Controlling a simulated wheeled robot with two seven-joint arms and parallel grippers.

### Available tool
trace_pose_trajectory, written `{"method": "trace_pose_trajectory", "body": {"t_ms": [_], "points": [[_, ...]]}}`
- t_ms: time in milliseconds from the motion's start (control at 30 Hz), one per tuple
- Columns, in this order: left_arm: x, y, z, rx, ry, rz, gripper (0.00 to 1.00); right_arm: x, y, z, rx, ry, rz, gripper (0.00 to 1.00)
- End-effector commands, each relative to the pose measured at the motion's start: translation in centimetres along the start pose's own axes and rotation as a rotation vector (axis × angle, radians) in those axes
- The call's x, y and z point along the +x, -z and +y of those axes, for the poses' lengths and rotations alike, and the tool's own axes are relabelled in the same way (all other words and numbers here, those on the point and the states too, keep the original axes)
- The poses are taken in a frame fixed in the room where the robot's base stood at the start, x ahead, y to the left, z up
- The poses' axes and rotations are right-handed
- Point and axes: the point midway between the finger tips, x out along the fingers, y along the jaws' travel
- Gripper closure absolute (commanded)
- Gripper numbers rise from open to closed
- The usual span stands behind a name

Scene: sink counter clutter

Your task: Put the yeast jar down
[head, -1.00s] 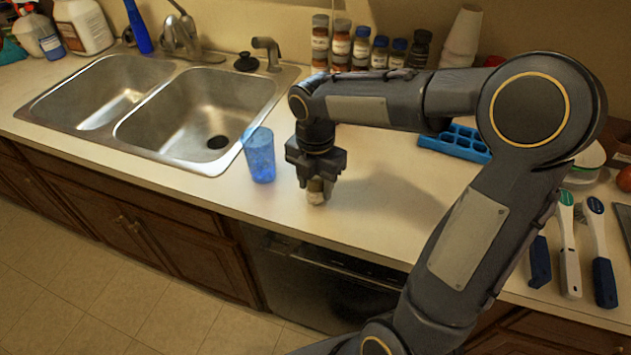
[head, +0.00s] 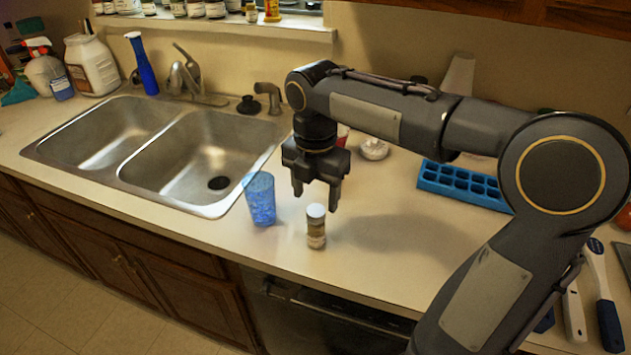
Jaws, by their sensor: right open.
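The yeast jar (head: 316,228), a small jar with a white lid and a brownish label, stands upright on the counter near its front edge. My right gripper (head: 315,199) is open and empty, with its fingers pointing down. It is above and behind the jar, apart from it. My left gripper is not in view.
A blue tumbler (head: 261,199) stands just left of the jar, beside the double sink (head: 190,150). A blue ice tray (head: 464,185) lies at the back right. Utensils (head: 600,290) lie at the far right. The counter (head: 385,250) right of the jar is clear.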

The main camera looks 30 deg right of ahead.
Motion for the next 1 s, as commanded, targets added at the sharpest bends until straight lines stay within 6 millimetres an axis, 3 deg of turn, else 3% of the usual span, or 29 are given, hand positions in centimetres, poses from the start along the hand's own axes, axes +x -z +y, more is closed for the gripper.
{"method": "trace_pose_trajectory", "body": {"t_ms": [100, 267, 367, 600, 700, 833, 1000], "points": [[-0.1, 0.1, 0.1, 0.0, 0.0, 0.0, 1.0, -1.4, 0.0, 0.0, 0.0, -0.001, 0.0, 0.41], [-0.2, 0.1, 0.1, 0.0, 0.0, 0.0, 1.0, -2.1, 0.5, -0.9, 0.086, -0.022, 0.004, 0.41], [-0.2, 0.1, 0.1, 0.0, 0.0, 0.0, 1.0, -1.9, 1.6, -3.0, 0.317, -0.078, 0.021, 0.41], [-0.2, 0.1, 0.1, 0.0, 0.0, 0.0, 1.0, 1.1, 6.7, -9.4, 1.259, -0.261, 0.247, 0.41], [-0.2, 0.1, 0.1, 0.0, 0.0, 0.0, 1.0, 2.9, 8.8, -11.1, 1.62, -0.295, 0.398, 0.41], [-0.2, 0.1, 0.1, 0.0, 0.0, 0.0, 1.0, 4.7, 10.7, -12.3, 1.953, -0.296, 0.571, 0.41], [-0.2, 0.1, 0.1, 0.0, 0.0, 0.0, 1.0, 5.7, 11.7, -12.8, 2.139, -0.278, 0.682, 0.41]]}}
